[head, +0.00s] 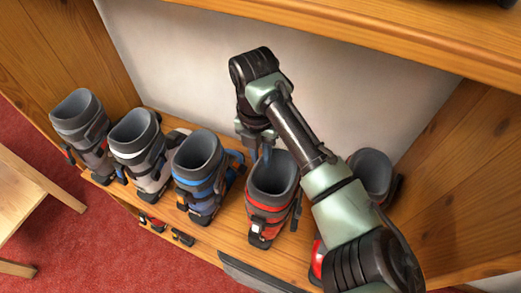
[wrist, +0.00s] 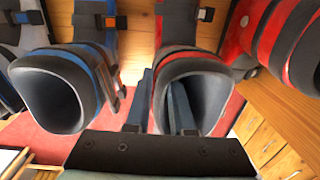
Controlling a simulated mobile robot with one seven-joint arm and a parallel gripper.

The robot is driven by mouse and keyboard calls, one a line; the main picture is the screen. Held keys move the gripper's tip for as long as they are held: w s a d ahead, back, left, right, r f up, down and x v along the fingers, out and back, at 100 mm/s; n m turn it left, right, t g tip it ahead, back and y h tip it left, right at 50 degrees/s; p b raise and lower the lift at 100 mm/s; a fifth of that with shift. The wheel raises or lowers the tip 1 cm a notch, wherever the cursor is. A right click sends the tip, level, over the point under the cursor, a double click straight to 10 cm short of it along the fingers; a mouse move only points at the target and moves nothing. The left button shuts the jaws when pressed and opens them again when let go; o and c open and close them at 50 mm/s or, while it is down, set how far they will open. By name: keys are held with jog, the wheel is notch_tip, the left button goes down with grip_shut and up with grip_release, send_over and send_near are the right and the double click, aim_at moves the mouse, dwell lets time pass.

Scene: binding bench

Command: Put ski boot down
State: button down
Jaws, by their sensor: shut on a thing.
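A grey ski boot with red-orange bands (head: 268,212) is upright over the wooden shelf, in the middle right of the head view. My gripper (head: 262,147) is shut on the back-side wall of its cuff. In the wrist view, my gripper (wrist: 160,103) has one finger outside the cuff and one inside the opening of the held boot (wrist: 208,70). I cannot tell whether the sole touches the shelf.
A blue-banded boot (head: 200,180) stands close to the left, then a light grey boot (head: 140,150) and a darker grey boot (head: 82,122). A red boot (head: 372,170) is on the right, partly behind my arm. A wooden shelf (head: 225,237) bears them; a board overhangs above.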

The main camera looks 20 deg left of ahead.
jog(key=c, duration=0.8)
grip_release()
jog(key=shift+f, duration=0.1)
jog(key=r, duration=0.7)
jog(key=shift+a+r, duration=0.2)
jog(key=shift+r, duration=0.2)
